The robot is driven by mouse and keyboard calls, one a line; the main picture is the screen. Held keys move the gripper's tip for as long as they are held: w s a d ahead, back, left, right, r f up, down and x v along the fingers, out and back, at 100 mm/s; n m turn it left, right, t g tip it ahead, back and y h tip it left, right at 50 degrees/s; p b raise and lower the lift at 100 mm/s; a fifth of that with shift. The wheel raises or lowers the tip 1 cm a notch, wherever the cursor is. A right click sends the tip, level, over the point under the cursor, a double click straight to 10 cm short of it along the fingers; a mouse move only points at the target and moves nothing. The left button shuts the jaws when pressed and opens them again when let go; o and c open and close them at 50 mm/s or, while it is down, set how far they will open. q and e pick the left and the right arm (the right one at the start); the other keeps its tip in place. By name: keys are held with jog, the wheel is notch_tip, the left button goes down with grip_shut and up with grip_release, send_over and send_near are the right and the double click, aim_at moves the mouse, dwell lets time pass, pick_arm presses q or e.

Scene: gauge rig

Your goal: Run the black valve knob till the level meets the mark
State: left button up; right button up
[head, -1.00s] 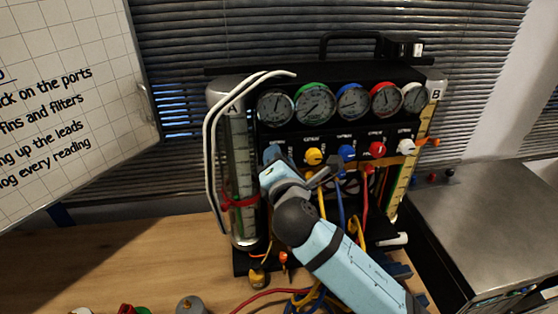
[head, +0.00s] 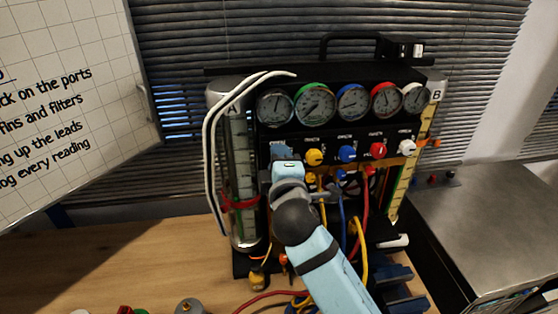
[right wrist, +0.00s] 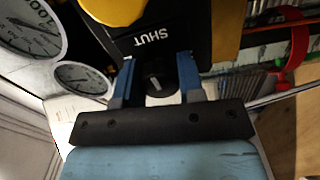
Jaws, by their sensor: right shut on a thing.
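The black valve knob (right wrist: 155,82) shows in the right wrist view with a pale line on its face, beside the label SHUT. My right gripper (right wrist: 158,78) is shut on it, one blue finger on each side. In the head view my right gripper (head: 285,156) is at the left end of the row of knobs and hides the black one. Tube A (head: 238,160), a clear scaled column, stands at the rig's left with a red band (head: 240,203) around it. I cannot make out the liquid level. My left gripper is out of view.
Several round gauges (head: 315,103) line the rig's top. Yellow (head: 314,157), blue (head: 347,153), red (head: 378,150) and white (head: 406,147) knobs sit right of my gripper. Coloured hoses hang below. A metal worktop (head: 480,225) stands to the right.

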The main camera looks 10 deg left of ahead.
jog(key=shift+m, duration=0.3)
dwell(0.4)
jog(key=o, duration=0.9)
